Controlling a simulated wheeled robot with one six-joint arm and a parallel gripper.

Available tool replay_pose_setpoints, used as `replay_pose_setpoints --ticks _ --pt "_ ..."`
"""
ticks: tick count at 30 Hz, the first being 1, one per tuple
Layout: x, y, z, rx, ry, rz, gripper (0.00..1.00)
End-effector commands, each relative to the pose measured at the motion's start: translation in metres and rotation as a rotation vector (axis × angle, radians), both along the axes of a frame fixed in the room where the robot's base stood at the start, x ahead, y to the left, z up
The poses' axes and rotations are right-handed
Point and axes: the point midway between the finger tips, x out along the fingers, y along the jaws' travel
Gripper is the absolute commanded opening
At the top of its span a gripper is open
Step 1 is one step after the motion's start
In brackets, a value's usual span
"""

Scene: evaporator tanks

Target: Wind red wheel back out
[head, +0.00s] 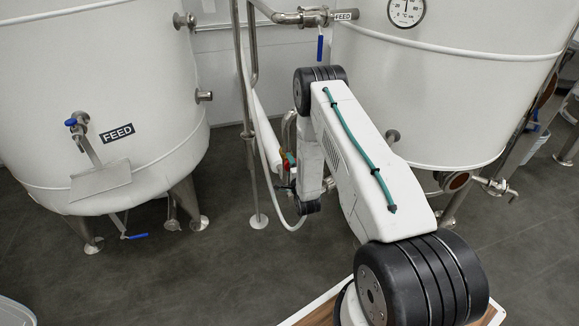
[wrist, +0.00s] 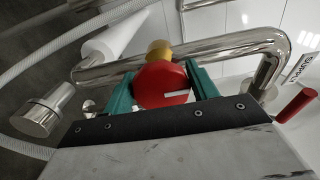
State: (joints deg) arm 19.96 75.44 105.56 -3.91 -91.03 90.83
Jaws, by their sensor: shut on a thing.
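The red wheel (wrist: 161,84) shows in the wrist view, with a white mark on its face and a brass-coloured part (wrist: 159,50) behind it on a polished steel pipe. My gripper (wrist: 161,82) has its two green fingers on either side of the wheel, shut on it. In the head view my arm reaches down between the two tanks, and the wheel and fingers are mostly hidden there behind my arm; only small bits of red and green show.
The bent steel pipe (wrist: 225,47) runs close behind the wheel. A red handle (wrist: 295,106) stands at the right of the wrist view. A white hose (wrist: 40,55) passes at left. White tanks stand left (head: 90,80) and right (head: 430,100); dark floor (head: 200,265) is open in front.

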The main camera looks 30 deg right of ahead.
Motion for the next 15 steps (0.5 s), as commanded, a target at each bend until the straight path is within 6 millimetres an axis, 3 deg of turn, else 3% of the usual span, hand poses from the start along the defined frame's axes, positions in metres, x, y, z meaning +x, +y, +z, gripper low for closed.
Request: replay_pose_setpoints --ticks 1,2,3,4,15 --pt "-0.0029 0.0018 -0.0038 0.004 0.009 0.002 0.35" --pt "-0.0029 0.0018 -0.0038 0.004 0.009 0.002 0.64" --pt "-0.0028 0.0017 -0.0036 0.003 0.008 0.002 0.75" --pt "-0.0026 0.0015 -0.0034 0.003 0.007 0.001 0.78" --pt "-0.0086 0.0023 -0.0015 0.001 0.004 0.000 0.78"
